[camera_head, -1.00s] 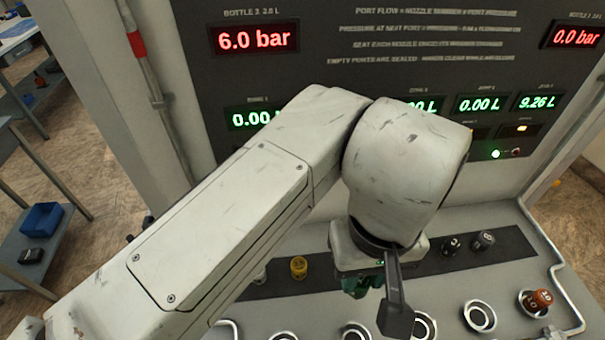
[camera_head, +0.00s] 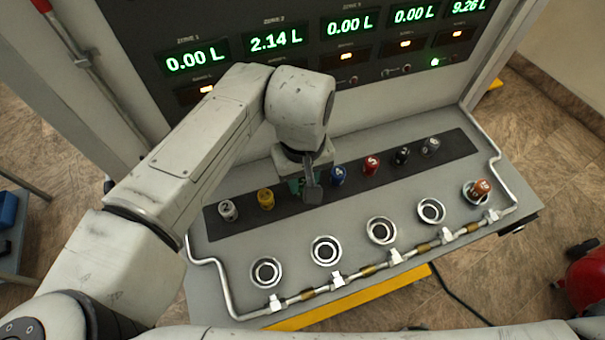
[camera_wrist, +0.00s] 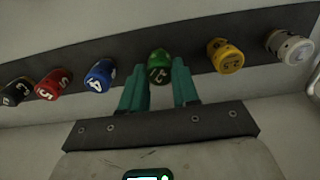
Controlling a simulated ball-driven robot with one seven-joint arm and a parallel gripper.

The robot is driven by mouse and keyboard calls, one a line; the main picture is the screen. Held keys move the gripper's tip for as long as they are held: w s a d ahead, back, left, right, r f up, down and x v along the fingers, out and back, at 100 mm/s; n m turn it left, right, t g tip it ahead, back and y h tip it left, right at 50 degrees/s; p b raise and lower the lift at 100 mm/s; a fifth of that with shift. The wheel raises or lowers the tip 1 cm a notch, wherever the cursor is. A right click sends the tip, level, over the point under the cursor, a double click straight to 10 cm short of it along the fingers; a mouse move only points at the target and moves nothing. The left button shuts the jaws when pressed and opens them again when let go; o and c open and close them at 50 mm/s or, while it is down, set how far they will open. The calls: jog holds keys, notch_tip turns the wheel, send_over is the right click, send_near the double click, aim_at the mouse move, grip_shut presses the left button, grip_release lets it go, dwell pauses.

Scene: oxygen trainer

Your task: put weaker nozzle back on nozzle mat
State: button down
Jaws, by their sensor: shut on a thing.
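My gripper (camera_wrist: 160,92) has two teal fingers either side of a green nozzle (camera_wrist: 160,64) and is shut on it. The nozzle's top marking is hard to read. It is in line with the other nozzles over the dark nozzle mat (camera_head: 460,146); whether its base touches the mat is unclear. In the head view my gripper (camera_head: 300,185) mostly hides it. Left of it on the mat stand a white nozzle (camera_head: 228,210) and a yellow nozzle (camera_head: 266,198). Right of it stand blue (camera_head: 338,175), red (camera_head: 371,164), black (camera_head: 402,156) and grey (camera_head: 430,146) nozzles.
Several ring-shaped ports line the panel's front; the leftmost port (camera_head: 267,272) looks empty. An orange-brown nozzle (camera_head: 481,187) sits in the rightmost port. A pipe (camera_head: 340,291) runs along the front edge. Lit displays (camera_head: 276,39) stand behind; one reads 2.14 L.

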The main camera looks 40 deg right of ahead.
aim_at(303, 183)
jog(key=c, duration=0.8)
grip_release()
jog(key=shift+f, duration=0.1)
notch_tip(303, 183, up, 12)
jog(key=shift+r+b, duration=0.2)
jog(key=shift+b, duration=0.55)
